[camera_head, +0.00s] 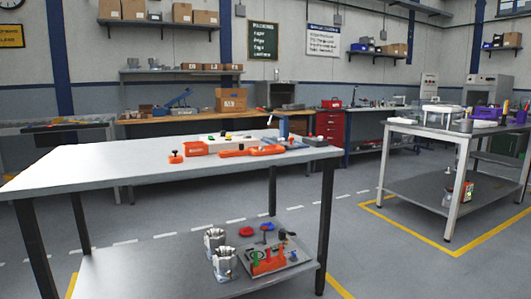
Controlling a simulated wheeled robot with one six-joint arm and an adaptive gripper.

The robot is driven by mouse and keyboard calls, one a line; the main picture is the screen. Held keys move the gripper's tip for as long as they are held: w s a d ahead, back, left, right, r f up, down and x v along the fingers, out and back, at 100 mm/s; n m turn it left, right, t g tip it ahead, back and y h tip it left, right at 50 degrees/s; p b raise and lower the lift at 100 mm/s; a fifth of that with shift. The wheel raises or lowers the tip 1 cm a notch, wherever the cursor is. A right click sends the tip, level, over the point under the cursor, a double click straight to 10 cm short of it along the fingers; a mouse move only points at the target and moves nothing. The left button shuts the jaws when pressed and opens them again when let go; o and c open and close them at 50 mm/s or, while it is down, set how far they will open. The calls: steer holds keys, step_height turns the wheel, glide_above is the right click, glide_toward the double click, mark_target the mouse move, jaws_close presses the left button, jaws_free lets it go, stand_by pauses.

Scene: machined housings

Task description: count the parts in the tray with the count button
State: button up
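No part of my gripper shows in the head view. A tray or flat plate (301,262) lies on the lower shelf of the near bench, with orange and green pieces on it. Two silvery machined housings (224,263) stand beside it on the left. On the bench top, a small orange block with a dark knob (176,157) sits left of an orange bin (195,149). More orange pieces (252,151) and a pale block lie to the right of the bin. Which of these is the count button, I cannot tell; the small parts are too small to count.
The near bench (90,165) has a bare left half. A second grey bench (430,130) stands at right inside a yellow floor line. Open floor (350,215) lies between them. A wooden workbench (150,130) and a red cabinet (330,126) stand farther back.

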jaws_close()
stand_by(1.1)
